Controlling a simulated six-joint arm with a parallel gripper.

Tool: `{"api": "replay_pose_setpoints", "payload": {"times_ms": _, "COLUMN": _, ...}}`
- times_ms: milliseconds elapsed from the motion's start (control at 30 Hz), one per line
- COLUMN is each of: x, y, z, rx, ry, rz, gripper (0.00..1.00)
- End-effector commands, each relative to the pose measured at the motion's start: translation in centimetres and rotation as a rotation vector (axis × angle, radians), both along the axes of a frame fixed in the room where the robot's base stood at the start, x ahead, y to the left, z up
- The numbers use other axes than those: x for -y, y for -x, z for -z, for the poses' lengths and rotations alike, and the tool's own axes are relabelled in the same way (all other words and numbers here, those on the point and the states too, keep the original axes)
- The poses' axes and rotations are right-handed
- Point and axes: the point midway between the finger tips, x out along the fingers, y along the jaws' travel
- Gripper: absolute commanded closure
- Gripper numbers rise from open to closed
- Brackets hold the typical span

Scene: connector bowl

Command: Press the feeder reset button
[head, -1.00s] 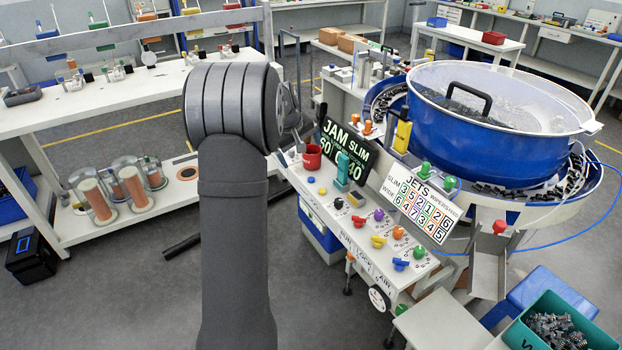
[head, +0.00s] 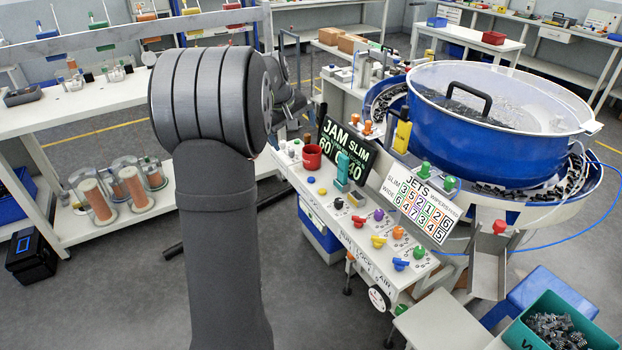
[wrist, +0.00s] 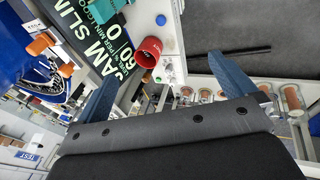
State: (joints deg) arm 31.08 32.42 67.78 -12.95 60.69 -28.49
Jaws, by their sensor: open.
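The feeder's control panel (head: 345,228) is a white sloped desk with several coloured buttons and knobs. They include a blue button (head: 311,180), a yellow button (head: 322,191), a black button (head: 338,203) and a green button (head: 419,252). I cannot read which one is marked reset. In the wrist view my gripper (wrist: 162,64) is open and empty, its two blue-grey fingers wide apart. A red cup-like part (wrist: 148,52) and a blue button (wrist: 161,20) show beyond the fingers. In the head view my arm hides the gripper.
A dark display reading JAM SLIM (head: 347,150) and a JETS number board (head: 418,200) stand along the panel's back. A large blue bowl feeder (head: 480,135) stands behind. A teal bin of parts (head: 525,335) is at lower right. A white shelf (head: 95,105) is left.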

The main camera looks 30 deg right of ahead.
Motion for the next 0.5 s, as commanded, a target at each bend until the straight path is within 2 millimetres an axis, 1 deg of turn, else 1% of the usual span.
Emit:
{"api": "replay_pose_setpoints", "payload": {"times_ms": 33, "x": -0.2, "y": 0.08, "z": -0.54, "rx": 0.001, "ry": 0.001, "rz": 0.0, "gripper": 0.0}}
{"api": "replay_pose_setpoints", "payload": {"times_ms": 133, "x": -0.42, "y": 0.22, "z": -1.11, "rx": 0.0, "ry": 0.0, "rz": 0.0, "gripper": 0.0}}
{"api": "replay_pose_setpoints", "payload": {"times_ms": 400, "x": -0.48, "y": 0.25, "z": -1.26, "rx": 0.0, "ry": 0.0, "rz": 0.0, "gripper": 0.0}}
{"api": "replay_pose_setpoints", "payload": {"times_ms": 467, "x": -0.48, "y": 0.25, "z": -1.26, "rx": 0.0, "ry": 0.0, "rz": 0.0, "gripper": 0.1}}
{"api": "replay_pose_setpoints", "payload": {"times_ms": 500, "x": -0.48, "y": 0.25, "z": -1.25, "rx": 0.0, "ry": 0.0, "rz": 0.0, "gripper": 0.18}}
